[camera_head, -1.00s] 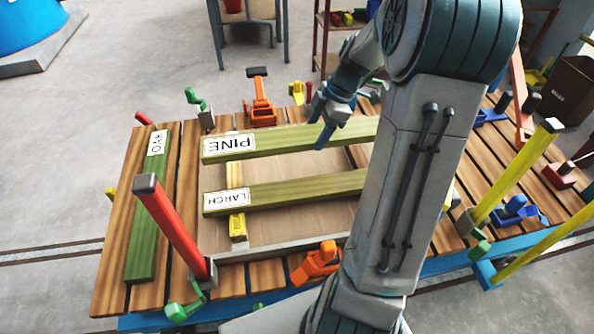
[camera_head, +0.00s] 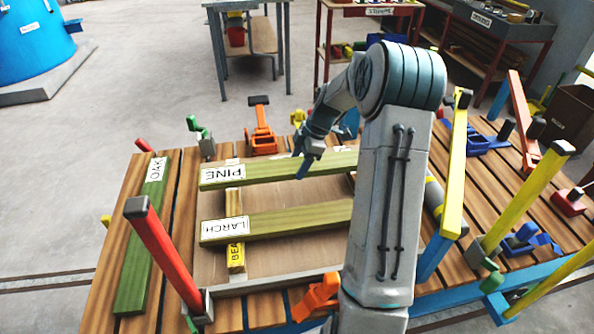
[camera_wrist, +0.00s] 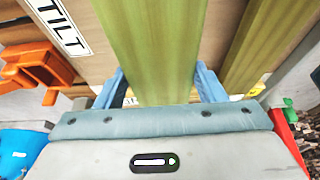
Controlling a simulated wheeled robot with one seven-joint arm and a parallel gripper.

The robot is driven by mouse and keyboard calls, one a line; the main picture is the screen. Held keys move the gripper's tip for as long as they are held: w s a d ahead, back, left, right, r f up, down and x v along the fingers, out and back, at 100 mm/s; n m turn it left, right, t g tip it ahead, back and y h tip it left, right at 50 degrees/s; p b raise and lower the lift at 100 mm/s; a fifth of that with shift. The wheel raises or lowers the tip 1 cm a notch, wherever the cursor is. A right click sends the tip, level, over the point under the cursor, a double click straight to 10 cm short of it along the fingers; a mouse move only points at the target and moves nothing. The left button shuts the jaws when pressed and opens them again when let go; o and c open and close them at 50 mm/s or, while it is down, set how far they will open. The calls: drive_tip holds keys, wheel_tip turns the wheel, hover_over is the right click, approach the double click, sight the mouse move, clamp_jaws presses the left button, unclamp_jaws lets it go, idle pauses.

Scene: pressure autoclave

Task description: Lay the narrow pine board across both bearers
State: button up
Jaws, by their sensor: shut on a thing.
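The pine board (camera_head: 270,170) is a long green-tinted plank with a PINE label at its left end. It lies across the near-left yellow bearer (camera_head: 236,258); whether it touches it I cannot tell. My arm hides its right end and the second bearer. My gripper (camera_head: 303,168) is shut on the pine board from above, partway along it. In the wrist view the board (camera_wrist: 150,45) runs between the two blue fingers.
A larch board (camera_head: 285,222) lies parallel, nearer the front. An oak board (camera_head: 145,235) lies at the left. A red post (camera_head: 165,255), an orange clamp (camera_head: 318,297) and an orange toggle clamp (camera_head: 261,130) stand around the slatted bench. A TILT label (camera_wrist: 60,25) shows in the wrist view.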

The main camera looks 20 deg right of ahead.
drive_tip(key=shift+w+f, duration=0.6)
drive_tip(key=shift+w, duration=0.3)
drive_tip(key=shift+f, duration=1.9)
drive_tip(key=shift+f, duration=0.15)
drive_tip(key=o, duration=1.4)
drive_tip(key=shift+c, duration=0.2)
